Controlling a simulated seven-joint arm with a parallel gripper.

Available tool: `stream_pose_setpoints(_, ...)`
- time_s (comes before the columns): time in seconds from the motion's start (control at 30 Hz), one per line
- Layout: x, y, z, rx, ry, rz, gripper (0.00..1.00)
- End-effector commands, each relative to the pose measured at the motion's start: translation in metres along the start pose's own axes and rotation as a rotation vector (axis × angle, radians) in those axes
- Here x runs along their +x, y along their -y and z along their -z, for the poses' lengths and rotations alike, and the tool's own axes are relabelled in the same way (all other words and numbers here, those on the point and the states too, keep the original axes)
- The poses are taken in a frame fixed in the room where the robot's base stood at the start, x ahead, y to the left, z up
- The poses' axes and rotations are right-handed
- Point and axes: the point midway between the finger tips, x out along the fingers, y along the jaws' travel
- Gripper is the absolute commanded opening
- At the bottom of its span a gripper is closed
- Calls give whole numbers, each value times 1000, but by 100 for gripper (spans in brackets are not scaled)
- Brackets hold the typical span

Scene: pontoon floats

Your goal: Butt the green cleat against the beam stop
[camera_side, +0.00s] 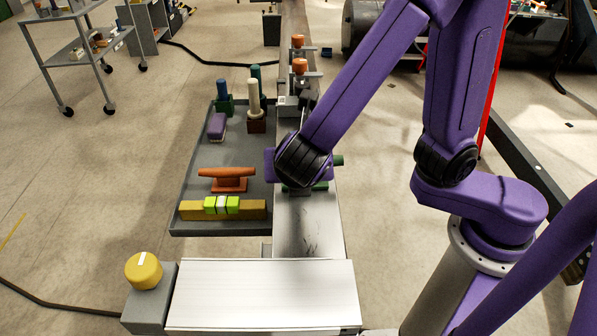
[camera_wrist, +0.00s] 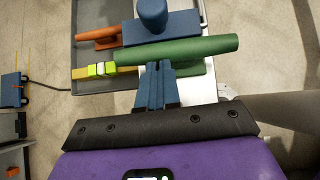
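The green cleat (camera_wrist: 195,50) lies across the pale metal beam (camera_side: 305,235), its long horn bar running left to right above a green base. In the side view the right end of its bar (camera_side: 338,160) shows, while my arm hides much of the rest. My gripper (camera_wrist: 156,66) points at the near side of the cleat, its two fingers together with nothing visible between them. The fingertips meet the lower edge of the bar in the wrist view; I cannot tell whether they touch it. I cannot clearly tell which part is the beam stop.
Just beyond the cleat is a blue post on a block (camera_wrist: 160,27). Orange-topped clamps (camera_side: 299,66) stand farther along the beam.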

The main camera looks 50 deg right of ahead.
Motion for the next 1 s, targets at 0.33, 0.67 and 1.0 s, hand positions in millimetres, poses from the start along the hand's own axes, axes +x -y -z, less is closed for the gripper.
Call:
stream_pose_setpoints(0.33,-58,-1,22,2,5,-8,0)
stream_pose_setpoints(0.67,-114,-1,22,0,7,-8,0)
stream_pose_setpoints(1.0,-108,10,14,71,-49,21,0)
